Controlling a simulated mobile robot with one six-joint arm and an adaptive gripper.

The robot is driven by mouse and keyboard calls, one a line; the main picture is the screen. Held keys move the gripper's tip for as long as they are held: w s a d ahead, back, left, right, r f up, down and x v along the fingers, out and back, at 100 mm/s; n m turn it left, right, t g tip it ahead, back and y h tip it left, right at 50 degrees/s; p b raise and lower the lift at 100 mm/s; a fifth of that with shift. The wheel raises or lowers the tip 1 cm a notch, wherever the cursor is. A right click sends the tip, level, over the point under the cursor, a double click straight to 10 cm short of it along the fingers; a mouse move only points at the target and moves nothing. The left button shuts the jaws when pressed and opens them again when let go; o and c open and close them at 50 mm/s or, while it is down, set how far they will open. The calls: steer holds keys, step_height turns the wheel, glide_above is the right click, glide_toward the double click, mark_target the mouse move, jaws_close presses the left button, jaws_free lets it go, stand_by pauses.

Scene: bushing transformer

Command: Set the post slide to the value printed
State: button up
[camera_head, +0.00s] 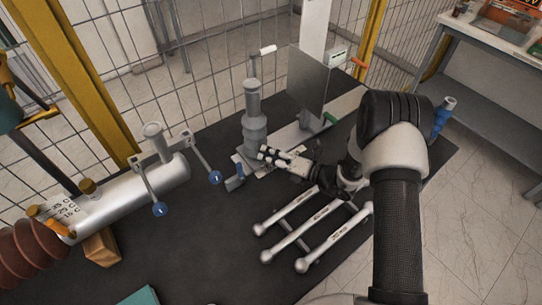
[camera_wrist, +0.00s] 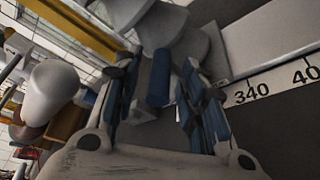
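The grey post (camera_head: 254,120) stands upright on a pale slide base at the middle of the dark table. A blue lever (camera_head: 237,177) is at the front left of this base. In the wrist view, a blue piece (camera_wrist: 160,78), likely this lever, shows between the fingers. My gripper (camera_head: 265,154) is just right of the lever, in front of the post foot. In the wrist view my gripper (camera_wrist: 155,95) has its blue-padded fingers apart, with visible gaps beside the blue piece. A scale strip (camera_wrist: 275,87) shows "340" and a cut-off "40". The slide's pointer cannot be made out.
A silver cylinder (camera_head: 150,183) with blue-ended arms and a brown ribbed bushing (camera_head: 30,248) lie left. Several ball-ended rods (camera_head: 310,225) lie in front of my gripper. A grey upright plate (camera_head: 308,85) stands behind the post.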

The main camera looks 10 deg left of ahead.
steer(key=v, duration=1.2)
steer(key=shift+a+r, duration=0.1)
steer(key=s+a+r+n+g+h, duration=0.3)
steer(key=s+r+n+g, duration=0.4)
steer(key=s+r+n, duration=0.8)
steer(key=s+d+r+n+t+h, duration=0.2)
steer(key=s+d+r+n+h, duration=0.2)
steer(key=n, duration=0.6)
steer(key=s+d+r+n+t+h, duration=0.2)
steer(key=s+d+r+n+h, duration=0.3)
steer(key=s+d+n+h, duration=0.2)
steer(key=d+n, duration=0.2)
steer(key=d, duration=0.2)
steer(key=shift+s+r+n+t, duration=0.2)
steer(key=shift+s+n+t, duration=0.2)
